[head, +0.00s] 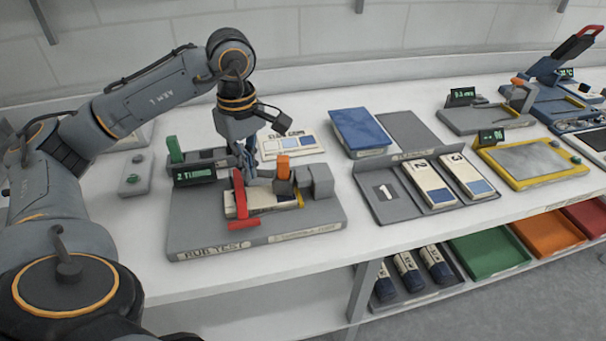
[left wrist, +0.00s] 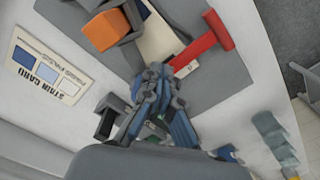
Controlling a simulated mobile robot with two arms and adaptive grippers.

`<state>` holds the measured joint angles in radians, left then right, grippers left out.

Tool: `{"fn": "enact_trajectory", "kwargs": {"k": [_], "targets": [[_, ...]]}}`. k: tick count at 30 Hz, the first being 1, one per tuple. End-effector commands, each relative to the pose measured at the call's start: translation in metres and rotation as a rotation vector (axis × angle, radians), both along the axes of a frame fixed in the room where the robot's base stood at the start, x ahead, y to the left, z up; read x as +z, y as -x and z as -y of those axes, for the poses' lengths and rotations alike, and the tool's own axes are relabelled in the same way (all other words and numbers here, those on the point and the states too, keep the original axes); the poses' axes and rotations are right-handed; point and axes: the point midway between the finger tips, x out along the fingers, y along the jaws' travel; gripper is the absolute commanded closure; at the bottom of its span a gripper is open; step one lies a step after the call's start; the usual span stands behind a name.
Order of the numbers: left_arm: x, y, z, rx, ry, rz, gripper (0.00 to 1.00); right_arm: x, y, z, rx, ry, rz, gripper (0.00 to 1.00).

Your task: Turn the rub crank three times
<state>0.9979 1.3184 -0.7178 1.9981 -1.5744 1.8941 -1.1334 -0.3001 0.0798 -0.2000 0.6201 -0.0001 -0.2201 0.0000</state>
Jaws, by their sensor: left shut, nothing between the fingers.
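The rub test station is a grey base (head: 200,235) labelled RUB TEST on the white counter. The crank shows as an orange knob (head: 283,166) on a grey arm beside grey blocks (head: 318,180); the knob is also in the left wrist view (left wrist: 101,32). A red T-shaped bar (head: 241,197) lies over a pale card. A small display (head: 194,175) seems to read 2 TURNS. My left gripper (head: 249,172) is shut and empty, pointing down just left of the orange knob, apart from it, close to the red bar. In the left wrist view its fingertips (left wrist: 156,76) are together near the red bar.
A green lever (head: 175,150) stands behind the display. A stain card (head: 305,145) lies behind the station. The counter's front edge is close.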

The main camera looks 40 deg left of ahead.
Motion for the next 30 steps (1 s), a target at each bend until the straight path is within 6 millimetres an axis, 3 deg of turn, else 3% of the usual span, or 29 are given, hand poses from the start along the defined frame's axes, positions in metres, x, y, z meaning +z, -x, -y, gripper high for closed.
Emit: {"fn": "enact_trajectory", "kwargs": {"k": [6, 15, 24, 30], "targets": [[0.000, -0.010, -0.010, 0.000, 0.000, 0.000, 1.00, 0.001, 0.000, 0.000, 0.000, 0.000, 0.000, 0.63], [0.000, -0.011, -0.011, 0.000, 0.000, 0.000, 1.00, 0.002, 0.000, 0.000, 0.000, 0.000, 0.000, 0.63], [0.001, -0.029, -0.020, 0.000, 0.002, 0.000, 1.00, 0.009, 0.000, 0.000, 0.000, 0.000, 0.000, 0.63], [0.000, -0.031, -0.021, 0.000, 0.000, 0.000, 1.00, 0.009, 0.000, 0.000, 0.000, 0.000, 0.000, 0.63]]}}
